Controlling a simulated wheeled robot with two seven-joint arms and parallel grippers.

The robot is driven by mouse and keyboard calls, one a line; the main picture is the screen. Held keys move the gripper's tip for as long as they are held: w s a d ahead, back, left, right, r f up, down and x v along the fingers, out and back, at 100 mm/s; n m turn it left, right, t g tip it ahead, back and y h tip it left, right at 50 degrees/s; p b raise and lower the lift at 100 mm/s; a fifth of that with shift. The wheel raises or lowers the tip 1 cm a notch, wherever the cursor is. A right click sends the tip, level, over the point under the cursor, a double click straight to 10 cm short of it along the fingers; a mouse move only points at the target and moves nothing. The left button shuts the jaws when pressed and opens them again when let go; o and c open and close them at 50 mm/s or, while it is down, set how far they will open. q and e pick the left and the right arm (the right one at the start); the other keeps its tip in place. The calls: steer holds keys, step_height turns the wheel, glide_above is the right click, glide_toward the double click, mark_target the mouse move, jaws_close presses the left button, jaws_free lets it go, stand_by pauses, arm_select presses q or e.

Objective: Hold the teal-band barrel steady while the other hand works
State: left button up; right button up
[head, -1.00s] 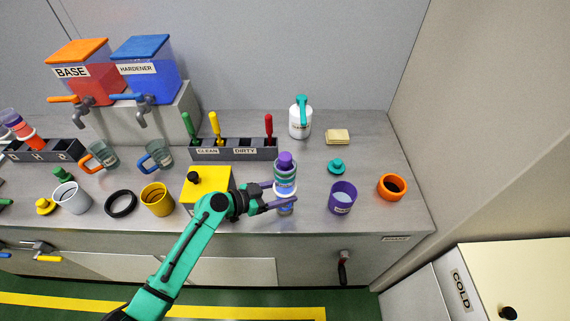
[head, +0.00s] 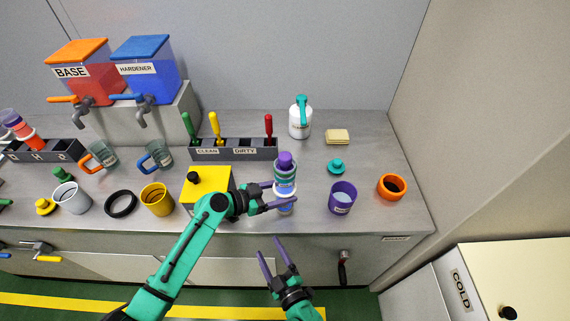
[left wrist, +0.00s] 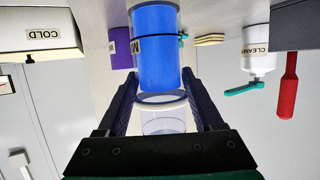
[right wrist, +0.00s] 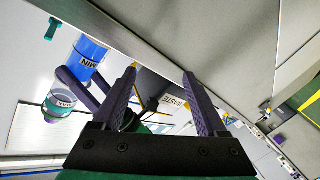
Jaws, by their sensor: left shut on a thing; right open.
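The teal-band barrel (head: 285,175) stands upright near the worktop's front edge, with a purple top, a teal band and a clear lower part. My left gripper (head: 282,192) is shut around it from the left. In the left wrist view the barrel's blue, labelled section (left wrist: 155,45) shows between the fingers, above a white ring. I cannot tell whether its foot touches the worktop. My right gripper (head: 268,246) is open and empty, in front of and below the worktop edge. In the right wrist view the barrel (right wrist: 90,55) is off to the left, apart from the right fingers.
A yellow box (head: 207,184) stands left of the barrel. A purple cup (head: 342,198), a teal lid (head: 336,167) and an orange cup (head: 392,187) are to its right. The tool rack (head: 234,150) and cleaner bottle (head: 300,121) are behind. Open floor lies in front.

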step_height(320, 180, up, 11)
steer(key=w+a+m+t+h, duration=0.1)
steer(key=m+t+h, duration=0.2)
steer(key=t, duration=0.1)
steer(key=w+d+r+m+g+h, duration=0.2)
steer(key=d+r+m+h, duration=0.6)
steer(key=r+m+h, duration=0.3)
steer(key=w+a+r+m+y, duration=0.2)
steer(key=w+a, duration=0.1)
steer(key=a, duration=0.2)
steer(key=x, duration=1.2)
steer(key=shift+r, duration=0.3)
steer(key=shift+d, duration=0.1)
steer(key=shift+c, duration=0.3)
